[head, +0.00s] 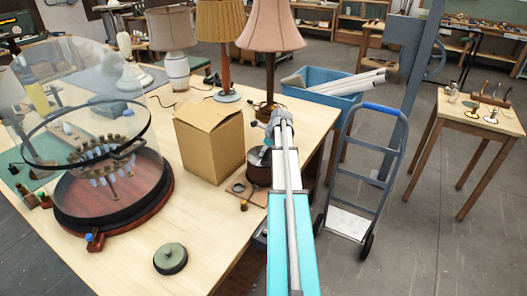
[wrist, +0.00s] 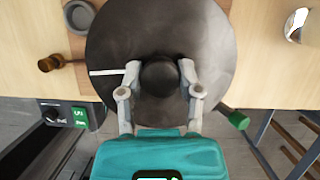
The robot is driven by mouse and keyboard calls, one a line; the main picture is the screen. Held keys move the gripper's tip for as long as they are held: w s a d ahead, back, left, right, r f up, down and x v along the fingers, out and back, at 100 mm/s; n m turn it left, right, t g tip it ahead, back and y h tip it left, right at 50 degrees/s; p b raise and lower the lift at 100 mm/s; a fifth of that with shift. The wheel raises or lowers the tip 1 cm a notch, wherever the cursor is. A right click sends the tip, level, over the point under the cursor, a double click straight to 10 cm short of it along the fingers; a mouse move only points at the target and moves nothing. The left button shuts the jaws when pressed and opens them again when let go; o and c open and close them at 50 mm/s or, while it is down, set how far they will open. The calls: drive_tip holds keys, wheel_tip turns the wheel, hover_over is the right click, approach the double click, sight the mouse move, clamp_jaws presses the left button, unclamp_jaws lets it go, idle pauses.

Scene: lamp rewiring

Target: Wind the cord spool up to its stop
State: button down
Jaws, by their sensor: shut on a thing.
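The cord spool shows from above in the wrist view as a wide dark disc (wrist: 205,35) with a round black knob (wrist: 159,76) at its centre. A pale straight line lies on the disc to the left of the knob. My gripper (wrist: 160,70) has one finger on each side of the knob and is shut on it. In the head view the spool (head: 258,172) is a dark brown drum near the table's right edge, partly hidden by my arm. The cord and the stop cannot be made out.
A cardboard box (head: 208,142) stands left of the spool, with lamps behind. A grey ring (wrist: 78,15) and brass knob (wrist: 47,64) lie nearby. A green-ended lever (wrist: 238,120) sticks out at right. A hand truck (head: 362,170) stands on the floor at right.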

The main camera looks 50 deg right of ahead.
drive_tip(key=shift+a, duration=0.1)
drive_tip(key=shift+c, duration=1.3)
unclamp_jaws()
drive_tip(key=shift+w, duration=0.15)
drive_tip(key=shift+r, duration=0.15)
